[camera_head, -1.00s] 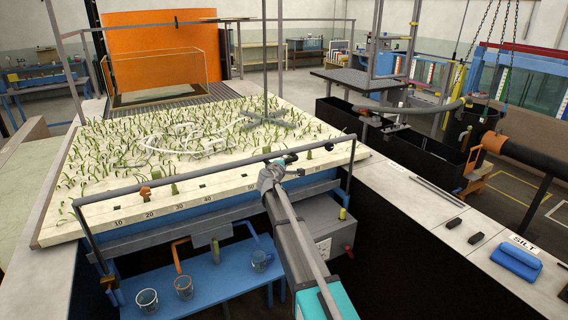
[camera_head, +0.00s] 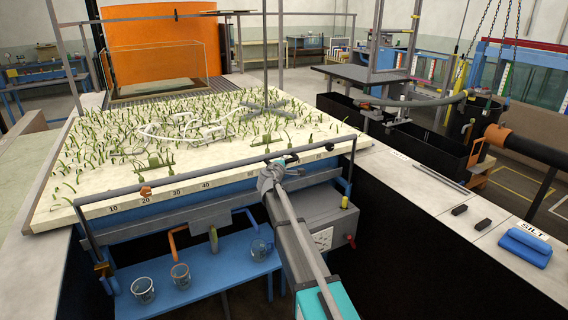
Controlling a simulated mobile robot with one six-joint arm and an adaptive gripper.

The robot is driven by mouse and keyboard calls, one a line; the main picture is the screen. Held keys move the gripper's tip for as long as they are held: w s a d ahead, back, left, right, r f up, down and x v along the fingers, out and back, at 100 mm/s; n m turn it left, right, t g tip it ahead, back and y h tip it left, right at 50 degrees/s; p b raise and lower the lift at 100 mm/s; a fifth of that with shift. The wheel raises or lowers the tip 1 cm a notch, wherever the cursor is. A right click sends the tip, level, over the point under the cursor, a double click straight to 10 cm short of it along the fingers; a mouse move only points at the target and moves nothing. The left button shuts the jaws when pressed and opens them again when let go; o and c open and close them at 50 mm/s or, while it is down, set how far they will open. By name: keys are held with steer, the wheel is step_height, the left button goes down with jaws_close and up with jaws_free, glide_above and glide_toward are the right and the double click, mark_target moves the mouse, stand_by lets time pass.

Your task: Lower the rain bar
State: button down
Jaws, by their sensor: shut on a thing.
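The rain bar (camera_head: 215,172) is a thin grey horizontal bar. It spans the front of the white planted bed (camera_head: 62,217), with a downturned leg at each end. In the head view it crosses just above the bed's numbered front edge.
Below the bed, a blue bench (camera_head: 215,272) carries several glass beakers. A grey box (camera_head: 322,218) stands beside my arm. At right, a pale ledge holds a blue block (camera_head: 525,247) near a SILT label (camera_head: 528,231). A dark gap lies between ledge and bench.

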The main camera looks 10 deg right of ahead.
step_height(320, 180, down, 23)
steer(key=b, duration=2.2)
steer(key=shift+f, duration=0.15)
steer(key=shift+s+d, duration=0.1)
steer(key=shift+s, duration=0.05)
steer(key=c, duration=1)
jaws_free()
steer(key=o, duration=0.4)
steer(key=shift+f, duration=0.15)
steer(key=shift+o, duration=0.3)
